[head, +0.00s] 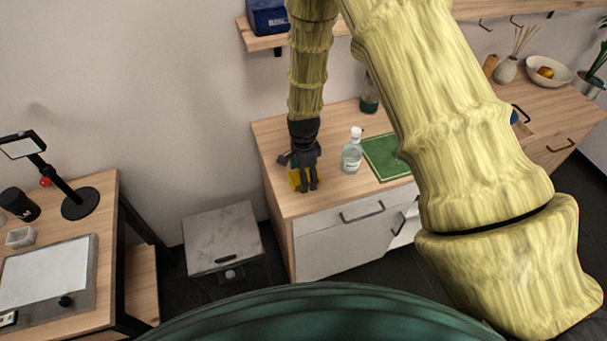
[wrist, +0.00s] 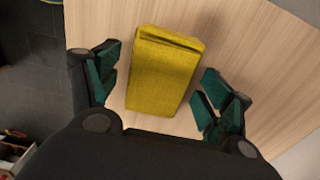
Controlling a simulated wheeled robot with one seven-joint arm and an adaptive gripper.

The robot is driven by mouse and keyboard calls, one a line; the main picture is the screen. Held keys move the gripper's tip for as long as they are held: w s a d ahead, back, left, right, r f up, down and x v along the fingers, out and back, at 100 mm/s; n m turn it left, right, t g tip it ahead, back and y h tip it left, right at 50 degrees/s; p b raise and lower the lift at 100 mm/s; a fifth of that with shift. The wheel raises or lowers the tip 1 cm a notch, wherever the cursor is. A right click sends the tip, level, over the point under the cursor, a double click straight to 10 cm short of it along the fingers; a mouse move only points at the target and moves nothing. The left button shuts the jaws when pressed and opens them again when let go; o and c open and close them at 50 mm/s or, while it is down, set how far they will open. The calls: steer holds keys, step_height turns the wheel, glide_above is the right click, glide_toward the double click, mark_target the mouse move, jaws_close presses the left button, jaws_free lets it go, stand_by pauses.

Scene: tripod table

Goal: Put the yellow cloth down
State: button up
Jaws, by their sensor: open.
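The yellow cloth (wrist: 160,75) is a folded, flat rectangle lying on the wooden counter top in the wrist view. It also shows as a small yellow patch (head: 295,180) in the head view, mostly hidden behind my gripper. My gripper (wrist: 155,95) points down over the cloth, with its green-padded fingers spread apart on either side of it. A gap shows between the cloth and each finger. In the head view my gripper (head: 303,178) is over the left end of the counter.
A clear bottle (head: 352,153) stands just right of my gripper, beside a green board (head: 385,157). The wooden counter (head: 285,203) ends close on the left. A dark bottle (head: 369,95) stands behind. A shelf (head: 265,43) with a blue box (head: 267,16) hangs above.

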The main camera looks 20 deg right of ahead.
steer(key=shift+r, duration=0.2)
step_height(320, 180, up, 12)
steer(key=b, duration=0.4)
stand_by(0.5)
stand_by(0.4)
